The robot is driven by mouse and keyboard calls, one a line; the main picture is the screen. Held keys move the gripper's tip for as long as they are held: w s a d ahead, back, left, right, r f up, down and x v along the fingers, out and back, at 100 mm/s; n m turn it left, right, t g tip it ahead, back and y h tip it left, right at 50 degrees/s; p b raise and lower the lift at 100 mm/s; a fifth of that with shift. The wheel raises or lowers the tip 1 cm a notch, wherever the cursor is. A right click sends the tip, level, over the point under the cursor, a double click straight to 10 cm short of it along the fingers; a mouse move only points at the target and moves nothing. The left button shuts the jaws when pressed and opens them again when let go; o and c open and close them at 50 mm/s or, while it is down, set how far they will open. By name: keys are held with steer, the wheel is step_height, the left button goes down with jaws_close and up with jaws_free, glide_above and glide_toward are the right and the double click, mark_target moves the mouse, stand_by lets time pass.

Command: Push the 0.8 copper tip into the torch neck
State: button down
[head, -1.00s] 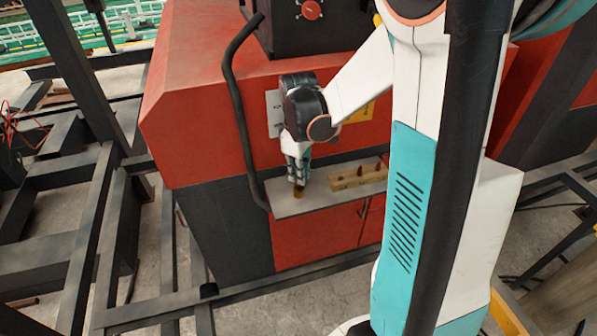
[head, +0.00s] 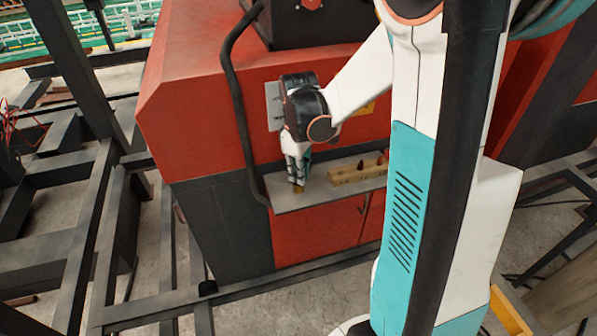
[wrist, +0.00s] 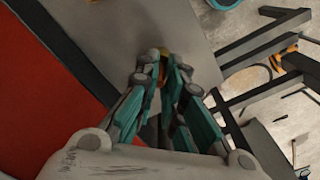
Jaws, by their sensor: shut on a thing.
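My gripper (head: 297,181) points down over the left part of a grey shelf on the red machine. Its fingers are closed together around something small, which they mostly hide; I take it to be the copper tip. A brass-coloured piece (head: 298,189), likely the torch neck, shows just below the fingertips. In the wrist view, my gripper (wrist: 164,68) has its fingertips close together, with a bit of yellowish brass (wrist: 163,54) showing beyond them. I cannot tell whether the tip is seated in the neck, or which size it is.
A wooden block (head: 347,177) with dark upright pieces stands on the shelf (head: 320,196) right of my gripper. A black bent handrail (head: 236,110) rises close on the left. The red machine (head: 200,120) stands behind. The shelf's front edge is open.

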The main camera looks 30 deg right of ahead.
steer(key=shift+f, duration=0.25)
steer(key=c, duration=1.6)
jaws_free()
steer(key=shift+c, duration=0.2)
steer(key=shift+r, duration=0.15)
step_height(320, 180, up, 12)
